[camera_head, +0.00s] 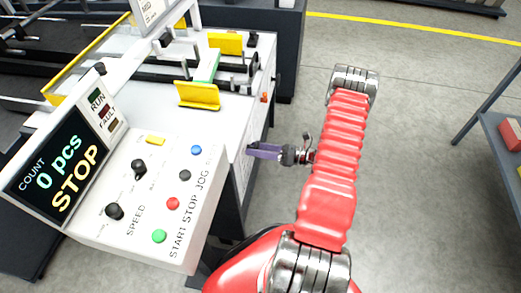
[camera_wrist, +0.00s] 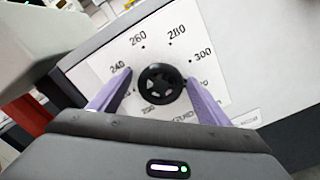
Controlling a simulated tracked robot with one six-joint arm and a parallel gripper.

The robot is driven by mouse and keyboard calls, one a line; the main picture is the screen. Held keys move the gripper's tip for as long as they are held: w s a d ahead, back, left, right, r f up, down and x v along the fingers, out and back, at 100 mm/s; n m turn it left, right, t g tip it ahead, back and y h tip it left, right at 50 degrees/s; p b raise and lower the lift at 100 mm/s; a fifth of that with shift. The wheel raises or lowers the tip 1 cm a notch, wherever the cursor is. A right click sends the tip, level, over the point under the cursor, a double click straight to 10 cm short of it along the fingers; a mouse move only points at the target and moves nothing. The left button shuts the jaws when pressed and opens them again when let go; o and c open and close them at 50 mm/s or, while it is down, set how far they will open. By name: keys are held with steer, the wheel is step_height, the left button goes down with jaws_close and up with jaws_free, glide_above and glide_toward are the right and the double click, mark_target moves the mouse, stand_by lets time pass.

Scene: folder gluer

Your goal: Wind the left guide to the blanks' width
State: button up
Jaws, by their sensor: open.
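A round black handwheel knob (camera_wrist: 162,83) sits on a white dial plate (camera_wrist: 215,85) marked 240, 260, 280 and 300 on the machine's side. My gripper (camera_wrist: 158,76) is open, its two purple fingers on either side of the knob; I cannot tell whether they touch it. In the head view my gripper (camera_head: 262,151) reaches left to the side of the machine, and the knob is hidden there. Yellow guide parts (camera_head: 198,95) and (camera_head: 226,42) stand on the machine's top; I cannot tell which is the left guide.
The control panel (camera_head: 140,215) with knobs and coloured buttons stands at the left. Its display (camera_head: 55,165) reads 0 pcs and STOP. A grey table (camera_head: 508,150) with a red item (camera_head: 511,134) is at the right edge. The floor between is clear.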

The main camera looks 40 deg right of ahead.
steer(key=shift+c, duration=0.7)
steer(key=c, duration=0.9)
steer(key=shift+c, duration=0.2)
